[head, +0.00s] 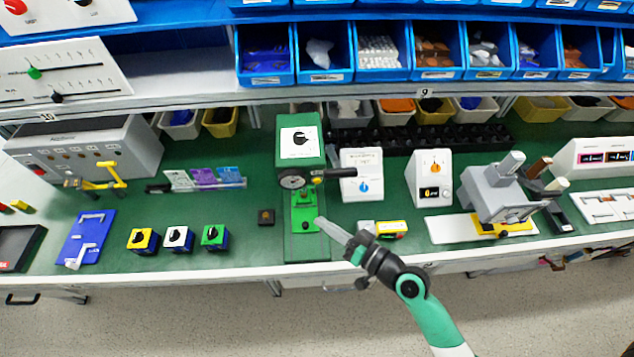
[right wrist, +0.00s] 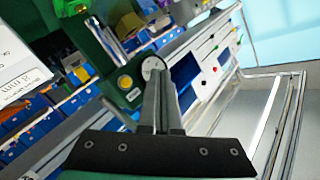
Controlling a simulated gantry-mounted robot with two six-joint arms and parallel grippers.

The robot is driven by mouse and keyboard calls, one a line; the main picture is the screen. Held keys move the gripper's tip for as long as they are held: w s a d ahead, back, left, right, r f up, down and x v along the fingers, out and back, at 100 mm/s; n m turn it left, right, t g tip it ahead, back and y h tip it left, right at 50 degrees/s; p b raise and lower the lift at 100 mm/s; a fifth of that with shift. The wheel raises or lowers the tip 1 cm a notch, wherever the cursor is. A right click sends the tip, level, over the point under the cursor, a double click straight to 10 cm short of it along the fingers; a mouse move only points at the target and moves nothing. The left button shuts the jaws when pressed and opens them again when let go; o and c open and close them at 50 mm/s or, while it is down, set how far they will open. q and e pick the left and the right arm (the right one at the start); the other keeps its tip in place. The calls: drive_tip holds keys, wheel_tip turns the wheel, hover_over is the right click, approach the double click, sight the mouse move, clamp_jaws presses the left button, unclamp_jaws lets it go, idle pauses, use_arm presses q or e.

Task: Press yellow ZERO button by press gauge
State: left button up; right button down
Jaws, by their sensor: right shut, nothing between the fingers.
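The green press (head: 300,150) stands on the bench's green mat in the head view, with a round gauge (head: 292,181) low on its head. In the right wrist view, the pale gauge (right wrist: 152,66) shows just beyond my fingertips. A round yellow button (right wrist: 126,82) sits on a dark green face to the left of the gauge. In the right wrist view, my gripper (right wrist: 158,78) does not cover the button. My left gripper is not in view.
Three switch boxes with yellow, white and green tops (head: 176,238) stand left of the press. A white unit with a blue knob (head: 362,176) stands to its right. A black handle (head: 335,174) juts right from the press. Blue bins (head: 325,52) line the shelf above.

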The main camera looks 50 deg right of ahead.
sight(317, 181)
drive_tip(key=shift+w+d, duration=0.1)
drive_tip(key=w+d+b, duration=0.2)
drive_tip(key=w+d, duration=0.3)
drive_tip(key=w, duration=0.1)
drive_tip(key=shift+w+d, duration=0.2)
drive_tip(key=shift+d, duration=0.2)
drive_tip(key=shift+b, duration=0.3)
idle(1.5)
drive_tip(key=shift+w+d, duration=0.25)
drive_tip(key=shift+w, duration=0.05)
drive_tip(key=shift+w+d+b, duration=0.3)
drive_tip(key=shift+b, duration=0.1)
idle(0.6)
idle(0.4)
drive_tip(key=shift+s+a+p, duration=0.3)
drive_tip(key=shift+s+a, duration=0.25)
drive_tip(key=shift+s, duration=0.05)
